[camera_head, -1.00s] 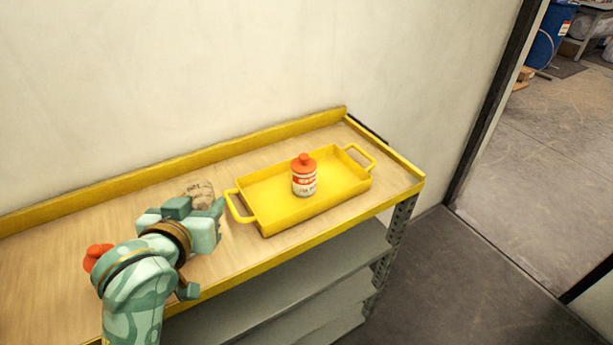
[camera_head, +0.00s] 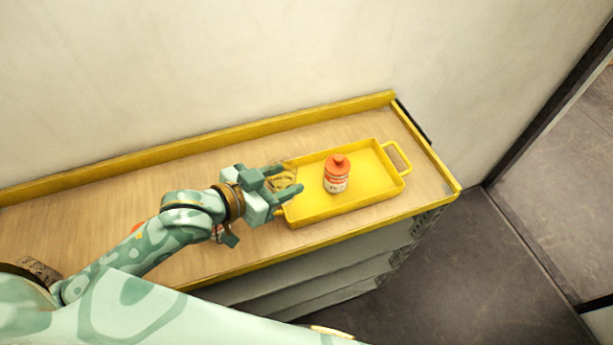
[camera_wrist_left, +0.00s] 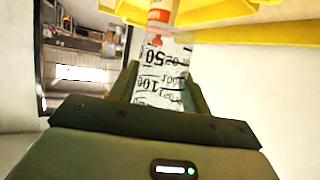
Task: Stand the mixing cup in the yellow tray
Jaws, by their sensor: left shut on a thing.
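The mixing cup (camera_wrist_left: 160,72) is see-through with dark printed volume marks. My left gripper (camera_head: 283,181) is shut on it, with a finger on either side in the left wrist view. In the head view the cup (camera_head: 287,174) shows faintly between the fingers, partly hidden by them. Gripper and cup are at the left end of the yellow tray (camera_head: 372,197); I cannot tell how high above it the cup is. My right gripper is not in view.
The tray's right half is clear. The tray sits on a wooden shelf top (camera_head: 110,198) with a yellow rim. An orange thing (camera_head: 137,227) is mostly hidden behind my left arm.

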